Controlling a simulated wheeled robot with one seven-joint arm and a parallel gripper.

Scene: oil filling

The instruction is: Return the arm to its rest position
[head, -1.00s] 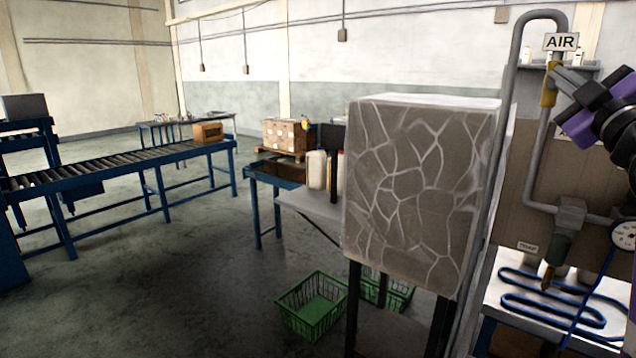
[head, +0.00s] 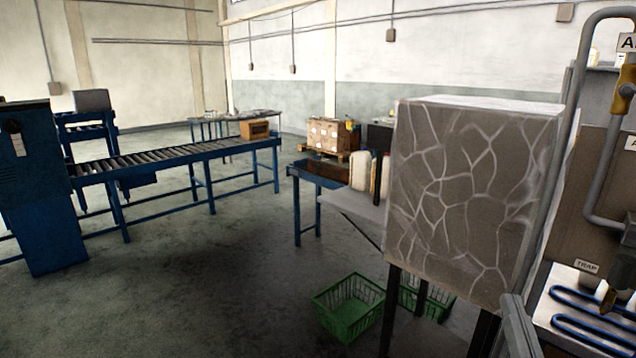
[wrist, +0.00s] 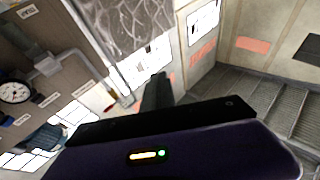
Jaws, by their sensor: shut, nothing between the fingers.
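My gripper (wrist: 156,92) shows in the wrist view as dark fingers together, with nothing between them. The purple wrist housing (wrist: 170,155) with a small lit indicator fills the bottom of that view. In the head view, I cannot make out my arm or gripper with certainty. Beyond the fingers, the wrist view shows a tilted scene with a grey, crack-patterned box (wrist: 130,30), a pressure gauge (wrist: 15,91) at the left and a grated surface (wrist: 280,105) at the right.
The crack-patterned box (head: 475,200) stands on dark legs at the right, beside the air piping (head: 578,110). A green crate (head: 350,308) is on the floor. A roller conveyor (head: 170,155) and blue cabinet (head: 38,190) stand left. The middle floor (head: 215,285) is clear.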

